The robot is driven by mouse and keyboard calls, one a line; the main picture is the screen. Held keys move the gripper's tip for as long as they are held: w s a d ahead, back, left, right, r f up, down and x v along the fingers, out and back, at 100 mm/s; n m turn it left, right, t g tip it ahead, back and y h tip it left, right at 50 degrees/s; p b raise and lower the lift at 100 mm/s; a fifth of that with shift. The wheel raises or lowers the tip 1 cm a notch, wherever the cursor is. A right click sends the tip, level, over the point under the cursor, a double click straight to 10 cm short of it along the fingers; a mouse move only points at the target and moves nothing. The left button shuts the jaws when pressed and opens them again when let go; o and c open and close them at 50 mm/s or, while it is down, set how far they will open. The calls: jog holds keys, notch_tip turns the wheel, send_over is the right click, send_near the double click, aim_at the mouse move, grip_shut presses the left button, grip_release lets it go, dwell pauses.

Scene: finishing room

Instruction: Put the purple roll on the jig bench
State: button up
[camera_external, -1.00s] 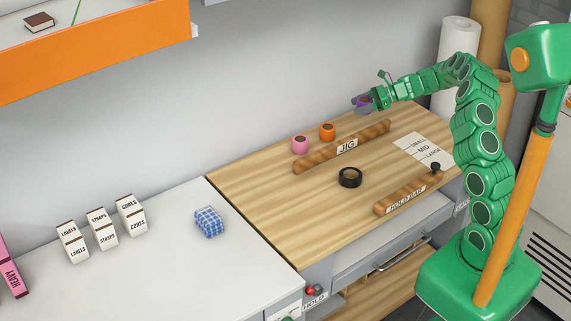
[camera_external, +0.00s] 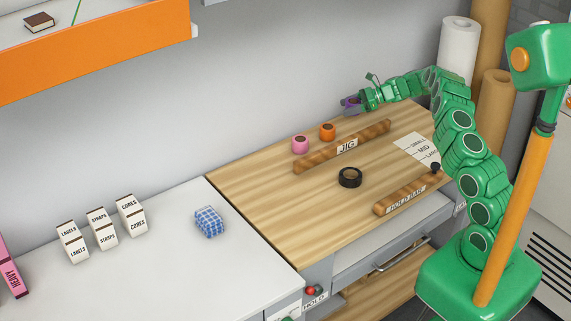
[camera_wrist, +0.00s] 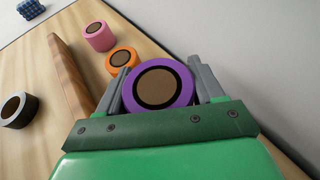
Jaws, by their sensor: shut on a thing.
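The purple roll (camera_wrist: 158,86) is between the two grey fingers of my gripper (camera_wrist: 163,88) in the wrist view, its round brown core facing the camera. In the external view my gripper (camera_external: 352,104) is at the back of the wooden jig bench (camera_external: 270,215), behind the JIG bar, and the purple roll is mostly hidden by the fingers there. It is shut on the roll. I cannot tell whether the roll touches the bench top. The orange roll (camera_external: 327,132) and the pink roll (camera_external: 300,145) stand on the bench left of my gripper, behind the JIG bar (camera_external: 325,156).
A black roll (camera_external: 349,177) lies in front of the JIG bar. The HOLD BAR (camera_external: 400,196) and a size card (camera_external: 415,143) are at the right. The bench's left front is clear.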

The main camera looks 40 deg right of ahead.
aim_at(344, 123)
jog(key=shift+w+d+f, duration=0.25)
jog(key=shift+w+f, duration=0.85)
jog(key=shift+f, duration=0.2)
jog(key=shift+w+f, duration=0.2)
jog(key=shift+f, duration=0.1)
jog(key=shift+w+f, duration=0.1)
jog(key=shift+f, duration=1.45)
jog(key=shift+f, duration=0.15)
jog(key=o, duration=1.1)
jog(key=v, duration=1.2)
